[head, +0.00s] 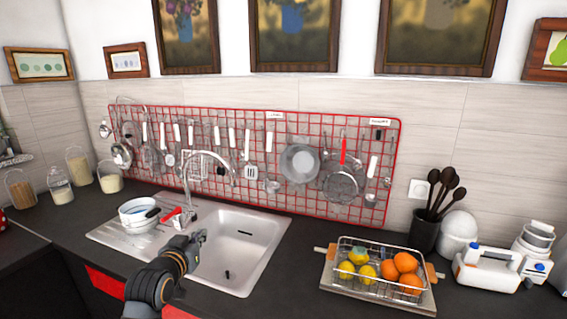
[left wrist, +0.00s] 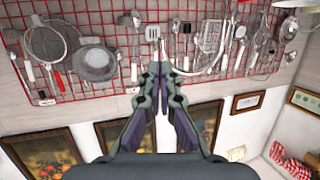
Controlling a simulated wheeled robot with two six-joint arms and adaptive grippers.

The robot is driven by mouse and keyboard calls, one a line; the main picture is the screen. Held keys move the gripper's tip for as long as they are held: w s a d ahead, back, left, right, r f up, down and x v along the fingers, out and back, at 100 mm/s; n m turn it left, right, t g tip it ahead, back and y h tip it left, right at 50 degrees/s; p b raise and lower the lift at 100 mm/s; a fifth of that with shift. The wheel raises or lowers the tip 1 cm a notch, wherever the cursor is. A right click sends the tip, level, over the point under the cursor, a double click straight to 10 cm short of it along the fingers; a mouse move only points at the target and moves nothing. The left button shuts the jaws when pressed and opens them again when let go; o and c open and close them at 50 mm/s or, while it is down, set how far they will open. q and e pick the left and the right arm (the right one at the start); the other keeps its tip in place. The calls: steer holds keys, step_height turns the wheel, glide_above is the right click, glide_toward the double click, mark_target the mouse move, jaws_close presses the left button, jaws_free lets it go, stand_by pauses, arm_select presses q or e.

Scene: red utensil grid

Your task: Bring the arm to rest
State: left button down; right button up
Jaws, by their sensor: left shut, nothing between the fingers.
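My left gripper (head: 196,241) is over the left part of the sink in the head view, with the arm coming up from the bottom. In the left wrist view its two fingers (left wrist: 161,75) are closed together and nothing shows between them. The wrist view appears upside down, with the red utensil grid (left wrist: 80,95) beyond the fingers. In the head view the grid (head: 318,113) stands against the wall, hung with pans, ladles and white-handled utensils. My right gripper is not in view.
The sink (head: 260,235) has a curved faucet (head: 210,156) close to the gripper. Stacked bowls (head: 138,213) stand at its left. A wire basket (head: 345,290) of fruit, a utensil pot (head: 424,232) and a white appliance (head: 487,270) stand at the right. Glass jars (head: 79,168) stand far left.

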arm_select(q)
steer(key=s+f+g+y, duration=0.1)
steer(key=s+f+g, duration=0.5)
steer(key=s+f, duration=1)
steer(key=s+a+f+g, duration=0.1)
steer(key=s+f+g, duration=0.3)
steer(key=s, duration=0.5)
steer(key=s+a+f+g, duration=0.1)
steer(key=s+f+g, duration=0.1)
steer(key=s+f, duration=0.45)
steer(key=s+a+f+y, duration=0.1)
steer(key=s+f, duration=0.1)
steer(key=f, duration=1)
steer(key=s+a+f, duration=0.1)
steer(key=s+f, duration=0.1)
steer(key=f, duration=1.1)
steer(key=s+a+f+g, duration=0.1)
steer(key=s+f+g, duration=0.1)
steer(key=s+f, duration=1.4)
steer(key=shift+s+a+n, duration=0.2)
steer(key=shift+s+n, duration=0.1)
steer(key=shift+s, duration=0.75)
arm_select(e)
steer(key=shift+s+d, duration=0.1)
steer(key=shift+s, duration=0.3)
